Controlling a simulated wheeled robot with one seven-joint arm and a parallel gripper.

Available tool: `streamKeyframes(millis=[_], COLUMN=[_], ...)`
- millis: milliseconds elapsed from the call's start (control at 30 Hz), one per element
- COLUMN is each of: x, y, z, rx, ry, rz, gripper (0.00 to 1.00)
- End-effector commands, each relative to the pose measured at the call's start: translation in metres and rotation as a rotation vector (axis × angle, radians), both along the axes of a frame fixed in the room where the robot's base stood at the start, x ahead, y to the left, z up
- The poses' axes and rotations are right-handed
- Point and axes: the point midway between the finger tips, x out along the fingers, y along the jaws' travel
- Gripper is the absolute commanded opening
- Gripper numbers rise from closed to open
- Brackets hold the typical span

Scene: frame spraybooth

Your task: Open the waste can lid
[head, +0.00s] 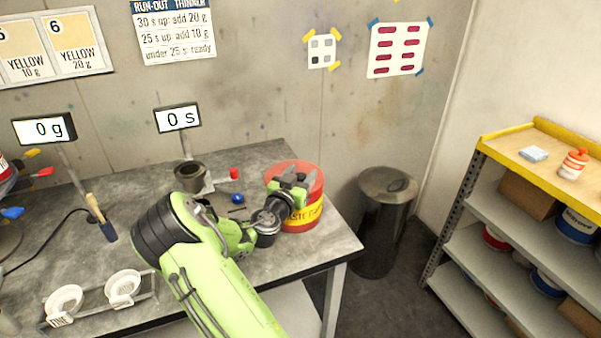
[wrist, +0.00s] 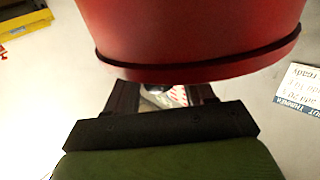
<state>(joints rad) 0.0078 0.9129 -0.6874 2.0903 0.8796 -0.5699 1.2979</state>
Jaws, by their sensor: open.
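The waste can (head: 303,218) is a red round can with a yellow label, partly readable as "STE", near the right end of the bench. Its red top (head: 314,180) is partly hidden behind my gripper, and I cannot tell whether the lid is raised at all. My gripper (head: 289,184) is open at the can's top, and contact is unclear. In the wrist view, red curved metal with a dark rim line (wrist: 200,68) fills the upper middle, close to the camera. My gripper (wrist: 163,93) shows there too, its fingertips partly hidden behind that rim.
A grey metal bin (head: 384,225) stands on the floor right of the bench (head: 190,285). A shelf unit (head: 510,205) is at the right. A dark cup (head: 189,176), a blue ball (head: 238,198) and a brush (head: 101,222) are left of the can.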

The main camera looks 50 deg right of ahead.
Motion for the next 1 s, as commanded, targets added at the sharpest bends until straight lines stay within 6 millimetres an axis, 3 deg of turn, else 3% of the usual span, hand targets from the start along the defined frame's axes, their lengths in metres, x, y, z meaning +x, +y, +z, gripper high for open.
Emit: streamKeyframes(millis=[167, 500, 767, 1000], x=[0.0, 0.0, 0.0, 0.003], y=[0.0, 0.001, 0.001, -0.001], z=[-0.001, 0.0, 0.001, 0.015], rx=[0.0, 0.0, 0.003, 0.037], ry=[0.0, 0.0, 0.002, 0.054], rz=[0.0, 0.0, 0.0, 0.0], gripper=[0.54, 0.02, 0.0, 0.0])
